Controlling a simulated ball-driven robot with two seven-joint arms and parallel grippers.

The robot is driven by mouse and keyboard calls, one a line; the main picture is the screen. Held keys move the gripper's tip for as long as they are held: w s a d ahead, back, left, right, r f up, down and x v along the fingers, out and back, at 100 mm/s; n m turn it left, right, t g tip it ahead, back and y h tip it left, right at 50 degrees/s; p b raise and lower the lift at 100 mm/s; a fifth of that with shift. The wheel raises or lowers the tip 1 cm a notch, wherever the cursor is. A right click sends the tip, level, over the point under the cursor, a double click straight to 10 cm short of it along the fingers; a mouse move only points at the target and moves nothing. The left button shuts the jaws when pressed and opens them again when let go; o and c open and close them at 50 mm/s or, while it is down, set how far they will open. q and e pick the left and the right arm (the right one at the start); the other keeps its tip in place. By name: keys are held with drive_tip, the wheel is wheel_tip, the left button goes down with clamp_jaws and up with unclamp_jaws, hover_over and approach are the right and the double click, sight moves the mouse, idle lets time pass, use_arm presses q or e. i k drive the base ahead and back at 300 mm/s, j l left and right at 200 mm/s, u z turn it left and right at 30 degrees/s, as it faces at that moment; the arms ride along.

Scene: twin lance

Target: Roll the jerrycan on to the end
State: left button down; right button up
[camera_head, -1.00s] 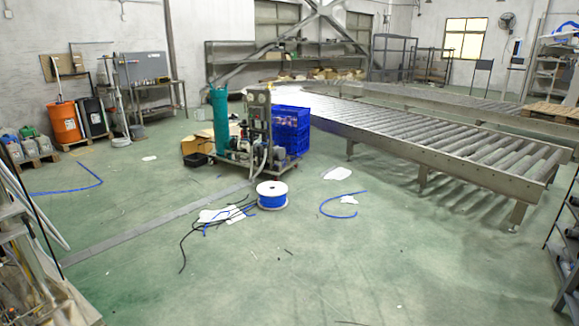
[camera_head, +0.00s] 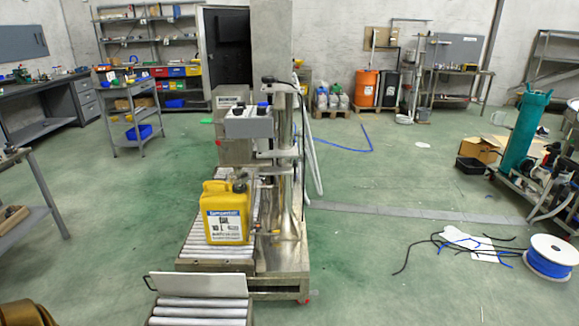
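A yellow jerrycan (camera_head: 226,208) with a white label and a dark cap stands upright on a short roller conveyor (camera_head: 213,250), under and beside a metal filling machine (camera_head: 282,150). A second roller section (camera_head: 200,312) lies nearer me at the bottom of the view. A pale upright plate (camera_head: 198,284) stands across between the two sections. Neither of my grippers shows in the head view.
A cable spool (camera_head: 552,256) and loose black cables (camera_head: 430,243) lie on the floor at the right. Green floor (camera_head: 390,290) is open right of the machine.

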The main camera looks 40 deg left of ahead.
sight(226, 212)
drive_tip(key=i+u, duration=0.25)
drive_tip(key=u, duration=0.2)
drive_tip(key=i+u, duration=0.25)
drive_tip(key=u, duration=0.2)
drive_tip(key=i+l+u, duration=0.2)
drive_tip(key=u, duration=0.2)
drive_tip(key=i+l+u, duration=0.2)
drive_tip(key=u, duration=0.25)
